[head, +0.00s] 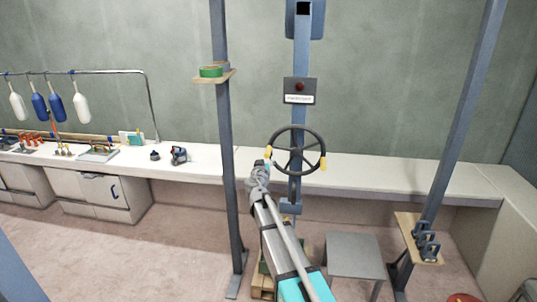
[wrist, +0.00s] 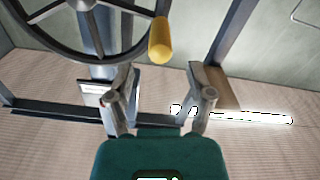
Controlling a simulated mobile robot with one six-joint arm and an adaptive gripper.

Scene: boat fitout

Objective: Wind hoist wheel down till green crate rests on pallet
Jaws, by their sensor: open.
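The hoist wheel (head: 278,136) is a dark spoked ring with yellow handles on its rim, mounted on a blue-grey column. My gripper (head: 261,168) is beside the left yellow handle (head: 267,152). In the wrist view my gripper (wrist: 160,80) is open, its fingers apart and nothing held; a yellow handle (wrist: 161,40) appears just beyond the gap between the fingertips. A bit of the green crate (head: 262,267) shows low behind my arm, above the wooden pallet (head: 262,284). My arm hides most of both, so I cannot tell whether they touch.
A control box with a red button (head: 299,87) sits above the wheel. A grey low table (head: 353,256) stands right of the pallet. Blue-grey posts (head: 229,150) flank the hoist, with small wooden shelves (head: 213,77). A long white bench (head: 385,173) runs behind.

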